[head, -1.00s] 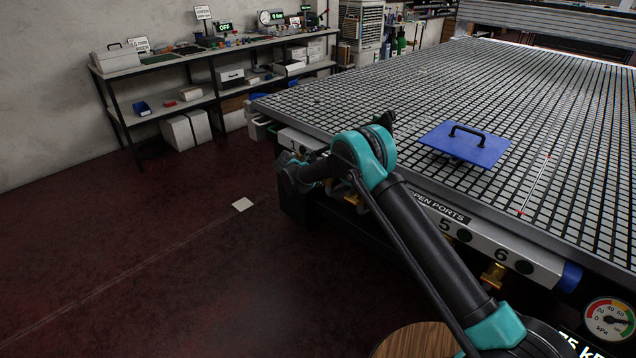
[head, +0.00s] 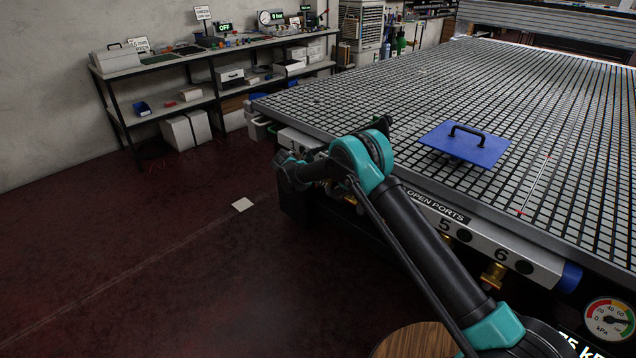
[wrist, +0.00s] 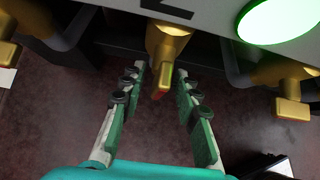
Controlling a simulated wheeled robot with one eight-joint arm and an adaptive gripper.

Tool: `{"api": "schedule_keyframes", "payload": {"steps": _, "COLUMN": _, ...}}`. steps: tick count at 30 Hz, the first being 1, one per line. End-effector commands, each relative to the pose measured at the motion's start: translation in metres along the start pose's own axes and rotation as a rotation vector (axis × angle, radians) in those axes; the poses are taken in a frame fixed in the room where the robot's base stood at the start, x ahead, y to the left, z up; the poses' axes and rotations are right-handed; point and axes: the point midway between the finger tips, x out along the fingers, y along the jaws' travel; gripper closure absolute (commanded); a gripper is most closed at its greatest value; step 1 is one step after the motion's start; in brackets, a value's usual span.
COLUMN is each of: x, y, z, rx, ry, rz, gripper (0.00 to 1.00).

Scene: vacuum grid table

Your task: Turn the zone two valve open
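The brass valve (wrist: 165,45) below a partly cut-off label that looks like a 2 is at the top centre of the wrist view. Its lever hangs between my fingertips, with a red-orange patch on its lower edge. My gripper (wrist: 161,75) is open, one green-padded finger on each side of the lever, with gaps showing on both sides. A green lamp (wrist: 285,18) is lit to the right of the label. In the head view my arm hides this valve and my fingers.
More brass valves flank it, at left (wrist: 8,38) and right (wrist: 290,90). In the head view the grid table (head: 560,110) carries a blue plate with a handle (head: 465,145). A pressure gauge (head: 607,322) is at lower right. The floor left of the table is mostly clear.

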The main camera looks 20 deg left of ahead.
Motion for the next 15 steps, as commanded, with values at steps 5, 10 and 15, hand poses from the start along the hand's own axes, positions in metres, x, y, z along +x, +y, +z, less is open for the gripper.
{"api": "schedule_keyframes", "payload": {"steps": 5, "x": 0.000, "y": 0.000, "z": 0.000, "rx": 0.000, "ry": 0.000, "rz": 0.001, "gripper": 0.69}}
{"api": "schedule_keyframes", "payload": {"steps": 10, "x": -0.011, "y": 0.001, "z": -0.001, "rx": -0.001, "ry": 0.000, "rz": 0.002, "gripper": 0.69}}
{"api": "schedule_keyframes", "payload": {"steps": 15, "x": -0.041, "y": 0.001, "z": 0.000, "rx": -0.001, "ry": 0.000, "rz": 0.002, "gripper": 0.69}}
